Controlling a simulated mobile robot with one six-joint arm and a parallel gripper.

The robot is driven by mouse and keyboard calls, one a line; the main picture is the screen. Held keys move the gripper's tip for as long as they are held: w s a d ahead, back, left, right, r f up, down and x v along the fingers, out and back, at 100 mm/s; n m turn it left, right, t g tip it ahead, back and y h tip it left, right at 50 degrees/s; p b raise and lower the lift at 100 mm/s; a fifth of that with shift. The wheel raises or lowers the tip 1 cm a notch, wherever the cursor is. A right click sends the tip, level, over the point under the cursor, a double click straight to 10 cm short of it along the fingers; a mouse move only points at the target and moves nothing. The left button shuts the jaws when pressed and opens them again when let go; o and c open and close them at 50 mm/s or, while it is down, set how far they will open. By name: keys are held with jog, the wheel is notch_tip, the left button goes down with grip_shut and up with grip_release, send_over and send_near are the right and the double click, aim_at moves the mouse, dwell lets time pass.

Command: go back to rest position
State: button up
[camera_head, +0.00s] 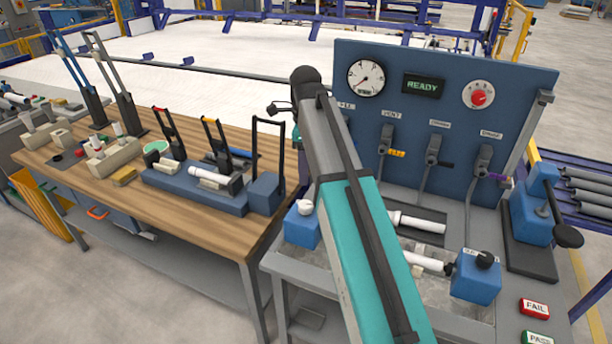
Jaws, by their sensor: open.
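My arm, with teal and grey links, rises through the middle of the view. My gripper (279,107) shows small and dark to the left of the wrist, above the back of the wooden bench. It is open, and I see nothing held in it. Part of it is hidden behind the arm. A white pipe (418,222) and a second white pipe (425,262) lie on the test stand. Another white pipe (208,178) lies on the blue fixture on the bench.
The blue panel (440,95) has a gauge, a lit READY display and levers. The wooden bench (200,240) carries clamps, tools and the blue fixture (190,195). FAIL (534,308) and PASS buttons are at lower right. Grey pipes (588,197) lie on a rack at far right.

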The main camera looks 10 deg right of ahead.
jog(key=shift+r, duration=0.25)
